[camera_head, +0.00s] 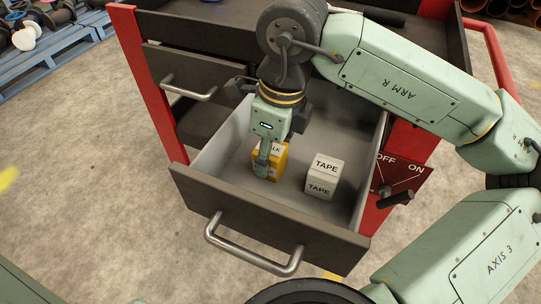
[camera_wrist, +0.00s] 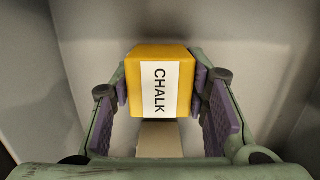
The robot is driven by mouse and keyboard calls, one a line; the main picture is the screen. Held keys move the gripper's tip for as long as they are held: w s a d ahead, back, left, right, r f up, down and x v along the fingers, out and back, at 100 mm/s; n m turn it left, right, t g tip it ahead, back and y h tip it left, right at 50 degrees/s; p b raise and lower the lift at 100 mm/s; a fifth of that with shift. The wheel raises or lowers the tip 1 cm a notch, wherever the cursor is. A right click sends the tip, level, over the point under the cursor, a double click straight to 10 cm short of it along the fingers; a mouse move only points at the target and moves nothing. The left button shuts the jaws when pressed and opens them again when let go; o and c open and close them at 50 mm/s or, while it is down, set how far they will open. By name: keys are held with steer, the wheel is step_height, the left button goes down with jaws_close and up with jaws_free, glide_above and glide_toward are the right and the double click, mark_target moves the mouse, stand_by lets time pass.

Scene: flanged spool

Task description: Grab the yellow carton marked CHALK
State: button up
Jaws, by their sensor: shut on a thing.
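The yellow carton (camera_head: 281,163) stands in the open drawer, partly hidden by my gripper in the head view. In the wrist view the yellow carton (camera_wrist: 136,86) shows a white label reading CHALK. My gripper (camera_head: 265,168) reaches down into the drawer from above. In the wrist view my gripper (camera_wrist: 161,85) has a purple-padded finger on each side of the carton, shut on it. I cannot tell whether the carton touches the drawer floor.
A pale carton marked TAPE (camera_head: 323,177) stands in the drawer to the right. The open drawer (camera_head: 268,222) has a front wall and handle (camera_head: 250,255). A red panel with an OFF/ON lever (camera_head: 396,200) is at the right. The drawer's floor is otherwise bare.

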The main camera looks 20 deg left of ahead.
steer(key=c, duration=0.8)
